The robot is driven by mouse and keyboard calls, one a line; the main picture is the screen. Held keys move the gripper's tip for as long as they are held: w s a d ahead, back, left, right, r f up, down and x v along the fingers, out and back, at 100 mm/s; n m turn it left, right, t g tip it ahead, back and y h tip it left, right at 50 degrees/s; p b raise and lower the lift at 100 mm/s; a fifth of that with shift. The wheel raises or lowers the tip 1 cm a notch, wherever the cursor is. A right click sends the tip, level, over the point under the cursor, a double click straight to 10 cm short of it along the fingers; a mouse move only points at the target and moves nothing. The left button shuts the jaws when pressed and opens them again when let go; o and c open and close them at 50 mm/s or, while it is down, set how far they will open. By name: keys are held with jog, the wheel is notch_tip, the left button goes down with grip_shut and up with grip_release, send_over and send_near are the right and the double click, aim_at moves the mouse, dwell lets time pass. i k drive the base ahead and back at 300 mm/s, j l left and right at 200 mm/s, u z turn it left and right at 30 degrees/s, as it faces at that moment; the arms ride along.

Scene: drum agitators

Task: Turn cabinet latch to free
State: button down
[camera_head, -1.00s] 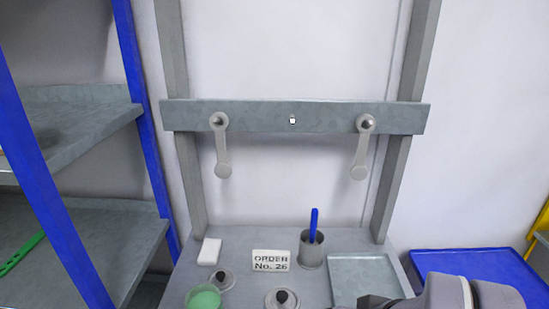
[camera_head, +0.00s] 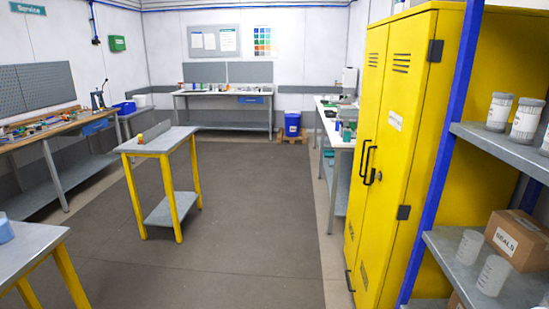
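A tall yellow cabinet (camera_head: 388,150) stands at the right of the head view, seen at an angle. Its doors look closed. Two dark handles (camera_head: 367,162) sit side by side near the middle of the doors, and one of these may be the latch; I cannot tell its position. A pale label (camera_head: 395,120) is on one door. My gripper is not in view.
A shelf rack with a blue post (camera_head: 440,150) stands right of the cabinet, holding jars and a SEALS box (camera_head: 515,240). A yellow-legged table (camera_head: 160,141) stands left of centre. Grey floor (camera_head: 260,220) between is clear.

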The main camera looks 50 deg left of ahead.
aim_at(373, 176)
jog(key=i+j+u, duration=0.95)
jog(key=i, duration=0.2)
jog(key=i+j+u, duration=0.2)
jog(key=i, duration=0.8)
jog(key=i+j+u, duration=0.15)
jog(key=i, duration=0.8)
